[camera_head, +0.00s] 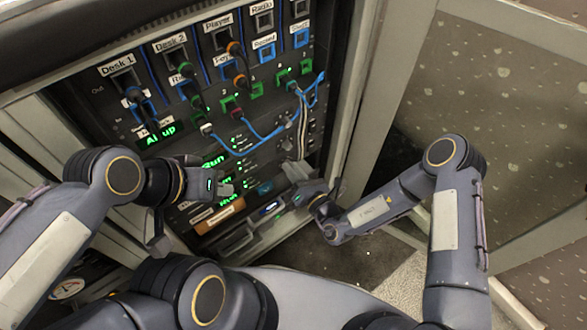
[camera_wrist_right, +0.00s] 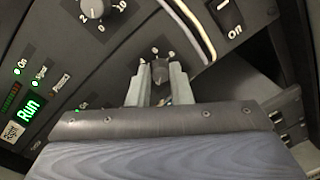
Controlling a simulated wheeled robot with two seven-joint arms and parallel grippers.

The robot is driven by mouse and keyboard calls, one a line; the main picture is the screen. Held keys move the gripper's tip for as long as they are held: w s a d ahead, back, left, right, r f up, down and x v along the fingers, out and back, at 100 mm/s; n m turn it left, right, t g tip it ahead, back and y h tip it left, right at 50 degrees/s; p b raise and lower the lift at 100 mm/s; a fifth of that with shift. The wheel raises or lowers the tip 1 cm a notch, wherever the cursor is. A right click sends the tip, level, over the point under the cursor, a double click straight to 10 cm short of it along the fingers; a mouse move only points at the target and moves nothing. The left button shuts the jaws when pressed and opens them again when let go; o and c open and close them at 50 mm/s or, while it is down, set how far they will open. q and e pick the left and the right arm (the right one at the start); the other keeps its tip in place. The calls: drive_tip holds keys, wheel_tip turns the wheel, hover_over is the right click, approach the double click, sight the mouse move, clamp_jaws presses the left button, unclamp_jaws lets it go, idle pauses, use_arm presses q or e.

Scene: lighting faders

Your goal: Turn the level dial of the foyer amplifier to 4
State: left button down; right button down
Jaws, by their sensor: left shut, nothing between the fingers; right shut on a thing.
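In the right wrist view a small dark dial (camera_wrist_right: 159,72) with pale scale marks sits on a black amplifier panel. My right gripper (camera_wrist_right: 160,82) is shut on this dial, one finger on each side. The dial's exact reading is too small to tell. I cannot read a foyer label on its panel. In the head view my right gripper (camera_head: 298,172) reaches the lower right of the rack, and its fingers hide the dial. My left gripper (camera_head: 226,189) is shut and empty, in front of the rack's lower left part.
A green Run display (camera_wrist_right: 31,112) is at the left. Blue patch cables (camera_head: 262,138) cross the rack (camera_head: 340,75) above my grippers.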

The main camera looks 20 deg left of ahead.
drive_tip(key=m+p, duration=0.3)
drive_tip(key=m, duration=0.6)
drive_tip(key=m+g+p, duration=0.1)
drive_tip(key=m+p, duration=0.1)
drive_tip(key=m, duration=0.8)
drive_tip(key=shift+f+g+p, duration=0.15)
drive_tip(key=shift+g+p, duration=0.15)
drive_tip(key=shift+p, duration=0.1)
drive_tip(key=shift+m, duration=0.3)
drive_tip(key=c, duration=1.3)
unclamp_jaws()
drive_tip(key=shift+d, duration=0.1)
drive_tip(key=p+v, duration=0.1)
drive_tip(key=v, duration=0.6)
drive_tip(key=shift+s+d, duration=0.15)
drive_tip(key=shift+d, duration=0.2)
